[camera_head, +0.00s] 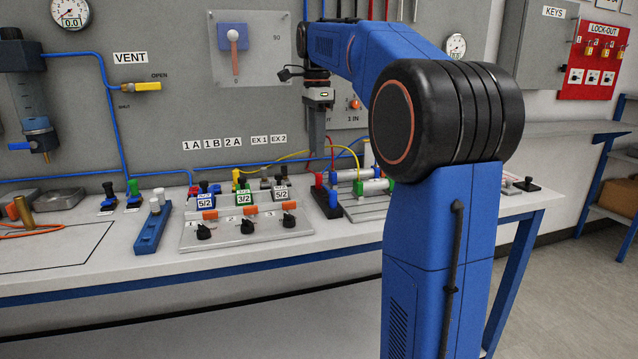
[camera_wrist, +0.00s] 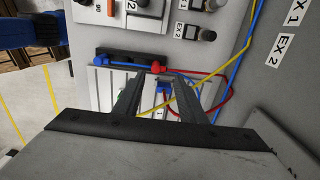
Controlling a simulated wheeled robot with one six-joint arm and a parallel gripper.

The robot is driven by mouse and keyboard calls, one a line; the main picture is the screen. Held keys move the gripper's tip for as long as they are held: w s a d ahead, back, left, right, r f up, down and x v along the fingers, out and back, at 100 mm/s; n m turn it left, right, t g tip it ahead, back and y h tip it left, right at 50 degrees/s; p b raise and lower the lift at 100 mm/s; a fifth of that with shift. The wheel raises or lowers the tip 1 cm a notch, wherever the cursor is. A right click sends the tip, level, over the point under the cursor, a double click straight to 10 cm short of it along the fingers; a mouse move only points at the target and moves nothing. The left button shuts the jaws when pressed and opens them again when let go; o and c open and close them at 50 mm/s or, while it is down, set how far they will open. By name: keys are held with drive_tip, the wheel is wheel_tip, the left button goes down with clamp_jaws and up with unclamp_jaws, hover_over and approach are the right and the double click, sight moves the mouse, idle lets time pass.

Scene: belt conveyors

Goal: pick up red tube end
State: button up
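A red tube (camera_wrist: 228,76) shows in the wrist view. It runs right from near a red fitting (camera_wrist: 157,67) on a black block and loops back beside my right finger. Part of the loop is hidden, and I cannot tell which point is its free end. My gripper (camera_wrist: 158,82) has its two fingers apart, with no object clearly held between them. In the head view, the red tube (camera_head: 331,150) rises just right of my gripper (camera_head: 317,150), which points down over the back of the bench. The fingertips are hard to make out there.
A yellow tube (camera_wrist: 182,103) crosses behind the fingers, and a blue tube runs close by. Below my gripper stand the black block (camera_head: 326,201) and a cylinder plate (camera_head: 362,210). The valve panel (camera_head: 240,232) is to the left. The wall panel is close behind.

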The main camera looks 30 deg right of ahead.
sight(319, 174)
wheel_tip(319, 174, down, 4)
drive_tip(key=shift+r, duration=0.1)
drive_tip(key=shift+s+d+f, duration=0.1)
drive_tip(key=shift+s+f, duration=0.15)
drive_tip(key=shift+f, duration=1.1)
drive_tip(key=shift+s+f, duration=0.2)
drive_tip(key=shift+f, duration=1.15)
clamp_jaws()
